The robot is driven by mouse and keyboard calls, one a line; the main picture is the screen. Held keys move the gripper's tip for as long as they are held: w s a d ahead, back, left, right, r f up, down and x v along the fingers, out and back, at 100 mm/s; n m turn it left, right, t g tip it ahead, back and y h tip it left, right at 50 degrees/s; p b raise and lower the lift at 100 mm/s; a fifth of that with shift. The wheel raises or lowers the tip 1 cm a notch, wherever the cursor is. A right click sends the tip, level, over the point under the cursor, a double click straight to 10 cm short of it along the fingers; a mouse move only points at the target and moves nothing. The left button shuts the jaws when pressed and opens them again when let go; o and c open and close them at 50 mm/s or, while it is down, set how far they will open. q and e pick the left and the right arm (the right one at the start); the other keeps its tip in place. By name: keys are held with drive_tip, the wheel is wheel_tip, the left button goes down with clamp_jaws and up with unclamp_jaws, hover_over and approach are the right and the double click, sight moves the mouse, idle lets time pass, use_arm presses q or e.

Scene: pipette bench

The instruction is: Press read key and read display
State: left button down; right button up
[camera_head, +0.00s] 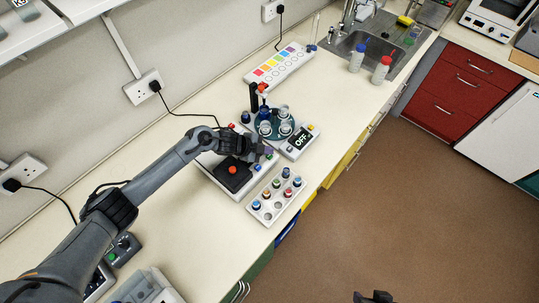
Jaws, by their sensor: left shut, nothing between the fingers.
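A small white unit with a black display (301,139) reading "OFF" stands beside a round dark carousel holding glass vessels (274,124). A red-orange button shows at the unit's far end. My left gripper (266,152) is shut and empty, just left of the display unit and over the edge of a white instrument (216,177) with a black plate and a red knob. Small coloured keys show beside the fingers, partly covered by them; I cannot tell whether the fingertips touch one. My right gripper (374,297) shows only as a dark tip at the bottom edge, its jaws unclear.
A white rack (275,213) with several coloured-capped vials stands near the bench's front edge. A strip with coloured squares (279,67) lies behind the carousel. Two capped bottles (381,70) stand by the sink (374,45). Cables run along the wall. Bare bench lies right of the carousel.

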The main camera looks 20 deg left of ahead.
sight(267, 157)
use_arm(q)
drive_tip(key=shift+f, duration=0.1)
idle(0.3)
drive_tip(key=shift+f+b, duration=0.3)
drive_tip(key=shift+f, duration=0.1)
drive_tip(key=shift+f+b, duration=0.35)
drive_tip(key=shift+f, duration=0.1)
idle(0.8)
drive_tip(key=shift+r+p, duration=0.85)
drive_tip(key=shift+r, duration=0.1)
drive_tip(key=shift+r, duration=0.1)
wheel_tip(267, 157, up, 6)
drive_tip(key=p, duration=0.5)
